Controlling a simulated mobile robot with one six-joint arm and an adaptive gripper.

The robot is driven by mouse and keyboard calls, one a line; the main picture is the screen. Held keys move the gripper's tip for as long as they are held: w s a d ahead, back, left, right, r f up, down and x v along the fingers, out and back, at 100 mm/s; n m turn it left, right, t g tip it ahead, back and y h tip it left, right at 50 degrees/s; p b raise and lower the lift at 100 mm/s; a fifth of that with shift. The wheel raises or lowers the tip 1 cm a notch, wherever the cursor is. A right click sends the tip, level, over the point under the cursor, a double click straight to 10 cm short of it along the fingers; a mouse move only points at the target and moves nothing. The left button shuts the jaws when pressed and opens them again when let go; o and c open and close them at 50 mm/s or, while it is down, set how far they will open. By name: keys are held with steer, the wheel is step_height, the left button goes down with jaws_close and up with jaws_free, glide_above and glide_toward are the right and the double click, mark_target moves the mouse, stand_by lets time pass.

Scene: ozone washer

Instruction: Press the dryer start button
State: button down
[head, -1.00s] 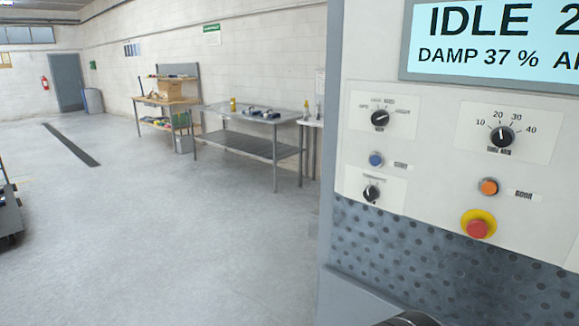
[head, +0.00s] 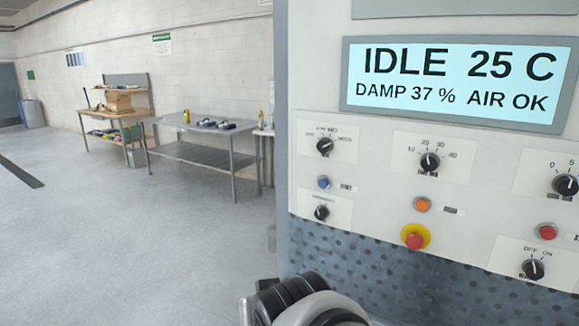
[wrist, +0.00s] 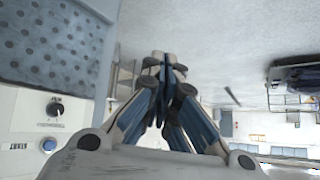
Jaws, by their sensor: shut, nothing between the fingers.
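The dryer's control panel (head: 375,190) stands at the right in the head view. A small blue button (head: 323,182), its label too blurred to read surely, sits at the panel's left between two black knobs, an upper one (head: 325,145) and a lower one (head: 321,212). In the wrist view the panel appears turned at the left edge, with a blue button (wrist: 48,145) below a black knob (wrist: 54,108). My gripper (wrist: 165,60) is shut and empty, apart from the panel, pointing past its edge toward open floor. Its fingertips are not seen in the head view.
The display (head: 455,85) reads IDLE 25 C, DAMP 37 %, AIR OK. An orange button (head: 422,205), a red emergency stop on yellow (head: 414,239) and a red button (head: 547,231) lie further right. A metal table (head: 190,152) and workbench (head: 110,125) stand behind. Floor at left is clear.

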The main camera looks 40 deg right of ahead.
mark_target(323, 183)
steer(key=w+d+r+m+t+h+p, duration=0.2)
steer(key=w+d+r+m+t+p, duration=0.1)
steer(key=d, duration=0.6)
steer(key=w+d+r+m+t+h+p, duration=0.2)
steer(key=w+d+r+m+t+p, duration=0.1)
steer(key=w+d+r, duration=0.4)
steer(key=shift+w+d+r+m+t+p, duration=0.3)
steer(key=shift+w+d+m+p, duration=0.25)
steer(key=shift+d+p, duration=0.35)
steer(key=shift+s, duration=0.1)
steer(key=shift+w+d+p, duration=0.3)
steer(key=shift+w+d, duration=0.25)
steer(key=shift+d, duration=0.8)
steer(key=shift+w+d+p, duration=0.3)
steer(key=shift+w+d, duration=0.3)
steer(key=shift+d, duration=0.75)
steer(key=shift+w+d+p, duration=0.3)
steer(key=shift+w+d, duration=0.25)
steer(key=shift+d, duration=0.8)
steer(key=shift+d, duration=0.1)
steer(key=shift+w+d, duration=0.15)
steer(key=shift+d, duration=0.1)
